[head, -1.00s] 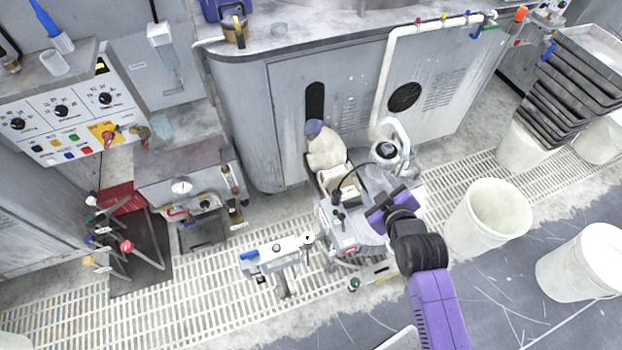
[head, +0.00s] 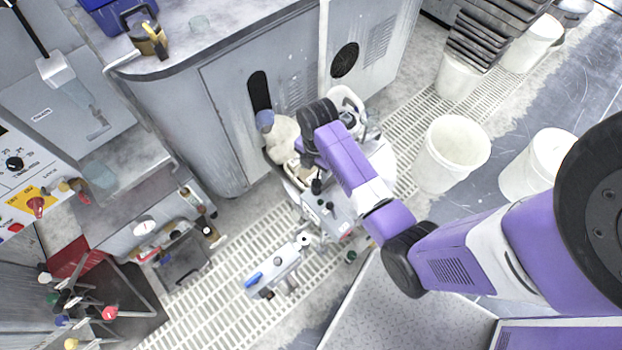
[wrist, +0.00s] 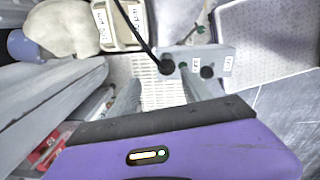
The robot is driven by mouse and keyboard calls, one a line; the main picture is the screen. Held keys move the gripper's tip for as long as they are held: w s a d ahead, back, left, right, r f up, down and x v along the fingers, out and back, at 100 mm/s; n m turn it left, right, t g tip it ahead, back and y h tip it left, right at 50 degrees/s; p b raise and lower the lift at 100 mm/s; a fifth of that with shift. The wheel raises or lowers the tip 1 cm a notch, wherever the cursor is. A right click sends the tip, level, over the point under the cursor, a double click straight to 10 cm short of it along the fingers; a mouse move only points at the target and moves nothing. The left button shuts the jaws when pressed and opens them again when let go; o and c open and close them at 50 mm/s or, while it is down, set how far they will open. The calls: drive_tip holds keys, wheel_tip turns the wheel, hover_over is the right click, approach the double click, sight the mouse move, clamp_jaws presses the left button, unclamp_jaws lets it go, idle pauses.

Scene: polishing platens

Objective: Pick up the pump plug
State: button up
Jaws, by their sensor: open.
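The pump plug (wrist: 166,66) is a small black plug on a black cord. In the wrist view it sits at the left end of a grey box (wrist: 222,60), and the cord runs up and left from it. My gripper (wrist: 165,92) is open and empty. Its two grey fingers reach toward the box, one to each side of the plug in the picture. The plug is not between touching fingers.
A beige sack-like bundle (head: 284,140) and a white bin lie beside the box. A small grey unit with a blue handle (head: 275,273) stands on the floor grating (head: 228,300). White buckets (head: 450,150) stand to the right. A grey cabinet (head: 225,110) rises behind.

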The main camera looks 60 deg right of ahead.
sight(317, 182)
drive_tip(key=shift+s+a+n, duration=0.25)
drive_tip(key=shift+s+n, duration=0.15)
drive_tip(key=shift+n, duration=0.1)
drive_tip(key=shift+f, duration=0.1)
drive_tip(key=shift+d+f, duration=0.15)
drive_tip(key=shift+f, duration=3.65)
drive_tip(key=shift+s, duration=0.1)
clamp_jaws()
